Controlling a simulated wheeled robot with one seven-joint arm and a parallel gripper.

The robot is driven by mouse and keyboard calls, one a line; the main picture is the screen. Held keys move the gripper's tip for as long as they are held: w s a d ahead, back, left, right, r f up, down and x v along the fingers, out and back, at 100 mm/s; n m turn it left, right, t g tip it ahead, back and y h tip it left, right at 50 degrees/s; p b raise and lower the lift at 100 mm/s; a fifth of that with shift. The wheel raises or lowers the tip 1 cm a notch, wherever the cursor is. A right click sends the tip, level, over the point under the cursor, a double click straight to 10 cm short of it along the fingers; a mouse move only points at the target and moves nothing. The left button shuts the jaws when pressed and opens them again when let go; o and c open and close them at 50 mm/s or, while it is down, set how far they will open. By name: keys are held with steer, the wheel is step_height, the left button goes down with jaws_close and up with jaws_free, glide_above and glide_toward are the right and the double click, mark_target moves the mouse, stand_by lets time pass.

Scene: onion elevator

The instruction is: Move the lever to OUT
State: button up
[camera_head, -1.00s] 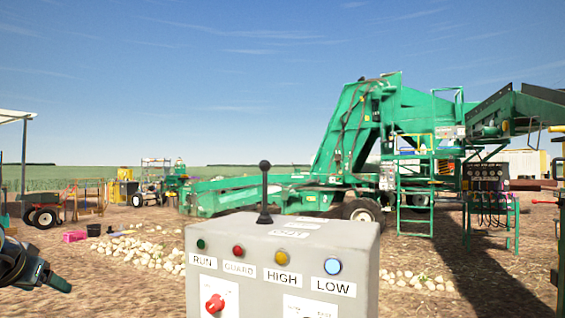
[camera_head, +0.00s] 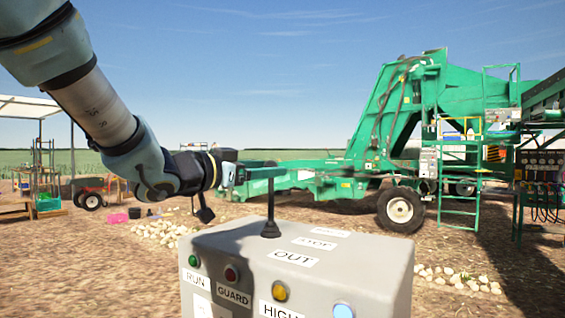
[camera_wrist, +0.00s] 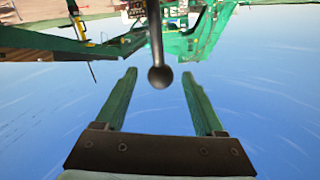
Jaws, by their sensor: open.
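The control box (camera_head: 235,250) stands in front of me in the head view. The black lever (camera_head: 270,205) rises nearly upright from its top, beside the OUT label (camera_head: 294,258); two labels farther back are too small to read surely. My gripper (camera_head: 275,170) reaches in from the left at the height of the lever's top, hiding the knob there. In the wrist view, the lever's round knob (camera_wrist: 160,77) shows between the two green fingertips, with a gap on each side. My gripper (camera_wrist: 159,90) is open and not closed on the lever.
On the box are a green button (camera_head: 194,261), a red button (camera_head: 232,274), a yellow button (camera_head: 280,291) and a blue button (camera_head: 343,311). The green elevator machine (camera_head: 400,130) stands behind on bare soil.

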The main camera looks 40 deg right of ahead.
steer(key=shift+w+d+p, duration=0.2)
steer(key=shift+d+p, duration=0.5)
steer(key=shift+d, duration=2)
jaws_close()
